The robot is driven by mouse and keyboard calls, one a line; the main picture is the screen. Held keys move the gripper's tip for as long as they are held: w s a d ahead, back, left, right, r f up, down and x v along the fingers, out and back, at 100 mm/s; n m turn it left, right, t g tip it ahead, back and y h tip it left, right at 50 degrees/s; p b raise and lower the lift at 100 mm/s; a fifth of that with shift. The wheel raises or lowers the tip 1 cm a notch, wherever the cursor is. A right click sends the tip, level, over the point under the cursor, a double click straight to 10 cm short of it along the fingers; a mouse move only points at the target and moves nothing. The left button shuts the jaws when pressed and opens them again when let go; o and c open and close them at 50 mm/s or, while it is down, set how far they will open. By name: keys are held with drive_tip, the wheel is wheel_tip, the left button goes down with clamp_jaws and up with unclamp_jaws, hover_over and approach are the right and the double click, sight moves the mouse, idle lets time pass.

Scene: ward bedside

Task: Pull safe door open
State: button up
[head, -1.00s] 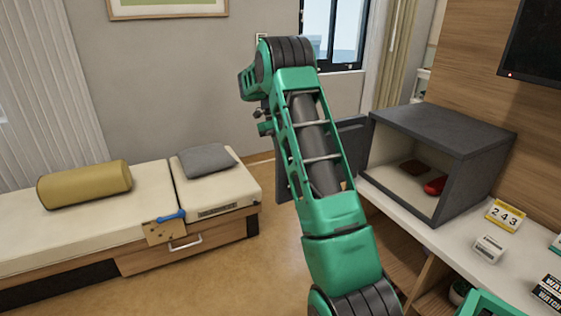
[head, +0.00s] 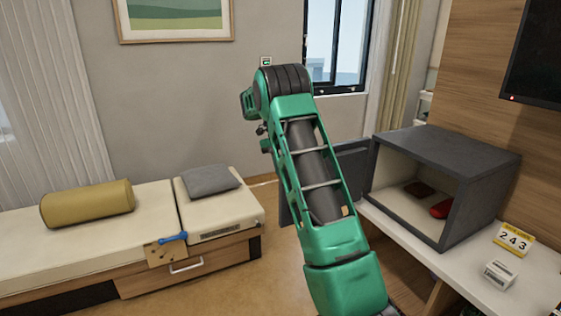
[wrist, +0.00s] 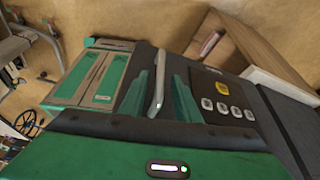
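The safe (head: 446,150) is a dark grey box on the counter at the right of the head view. Its front is uncovered, showing a dark brown item (head: 419,189) and a red item (head: 441,209) inside. The safe door (head: 352,163) stands swung out to the left, partly hidden behind my arm. In the wrist view, the door's face shows a keypad (wrist: 228,106) and a pale bar handle (wrist: 158,82). My gripper (wrist: 157,98) has its green fingers on either side of the handle, with visible gaps. The head view hides my gripper.
The counter (head: 471,276) holds a yellow number card (head: 513,239) and a small white box (head: 500,275). A bed (head: 95,235) with cushions stands at the left. Floor (head: 270,265) shows between bed and counter.

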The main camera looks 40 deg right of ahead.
drive_tip(key=v, duration=0.8)
drive_tip(key=shift+w+r, duration=0.2)
drive_tip(key=shift+r, duration=0.1)
